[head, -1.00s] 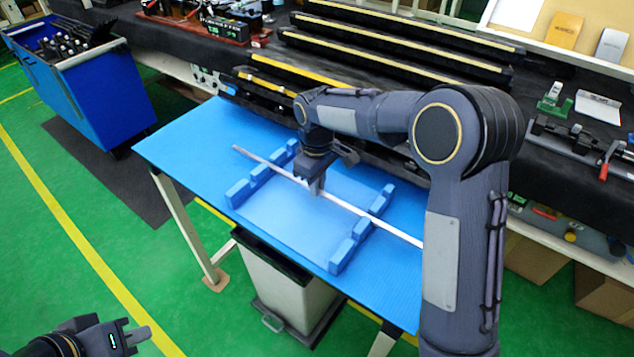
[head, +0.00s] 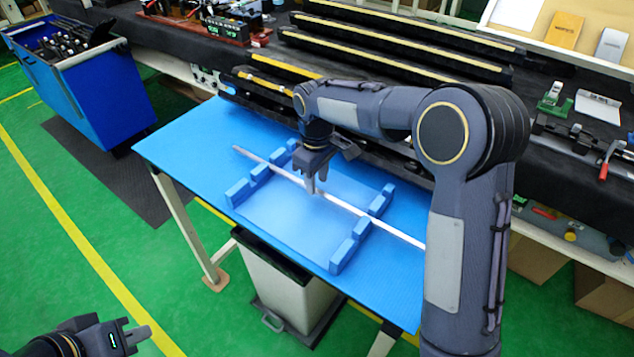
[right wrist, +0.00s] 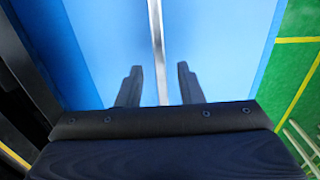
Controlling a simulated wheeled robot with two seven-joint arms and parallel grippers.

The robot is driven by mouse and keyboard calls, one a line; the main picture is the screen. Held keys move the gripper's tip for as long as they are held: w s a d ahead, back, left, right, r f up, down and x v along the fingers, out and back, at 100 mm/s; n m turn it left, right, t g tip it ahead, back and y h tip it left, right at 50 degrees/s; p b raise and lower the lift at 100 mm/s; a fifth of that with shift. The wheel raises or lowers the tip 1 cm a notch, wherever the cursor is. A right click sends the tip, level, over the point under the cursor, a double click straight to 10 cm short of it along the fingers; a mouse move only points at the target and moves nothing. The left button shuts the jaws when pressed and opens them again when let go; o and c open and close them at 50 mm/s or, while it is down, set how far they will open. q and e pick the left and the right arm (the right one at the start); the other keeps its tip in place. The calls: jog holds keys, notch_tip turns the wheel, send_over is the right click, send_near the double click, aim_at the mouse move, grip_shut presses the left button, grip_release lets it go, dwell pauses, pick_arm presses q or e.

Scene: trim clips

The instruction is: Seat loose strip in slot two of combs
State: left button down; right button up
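The loose strip (head: 343,204) is a thin pale bar lying across two blue combs on the blue table. It crosses the left comb (head: 237,193) and the right comb (head: 343,257) at gaps between their raised blocks. I cannot tell how deep it sits. My right gripper (head: 316,188) is over the strip between the combs. In the right wrist view my right gripper (right wrist: 158,82) is open, with the strip (right wrist: 156,30) running between its fingers and clear space on both sides. My left gripper (head: 140,337) is low at the left, away from the table; its opening is unclear.
The blue table (head: 185,140) has bare room left of the combs. A black bench with long dark rails (head: 400,48) stands behind it. A grey bin (head: 290,295) is under the table and a blue tool cart (head: 95,90) stands at the left.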

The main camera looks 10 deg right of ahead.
aim_at(317, 190)
notch_tip(317, 190, up, 10)
jog(key=shift+r, duration=0.25)
jog(key=s+d+r+m+t+y, duration=0.1)
jog(key=s+d+r+m+y, duration=0.15)
jog(key=s+d, duration=0.45)
jog(key=s+f+m+t, duration=0.2)
jog(key=s+f+m, duration=0.1)
jog(key=s, duration=0.8)
jog(key=s+f+m+t+y, duration=0.1)
jog(key=s+f+m, duration=0.3)
jog(key=s, duration=0.7)
jog(key=shift+s+a+t, duration=0.2)
jog(key=shift+s+t, duration=0.1)
jog(key=shift+t, duration=0.5)
jog(key=shift+m, duration=0.25)
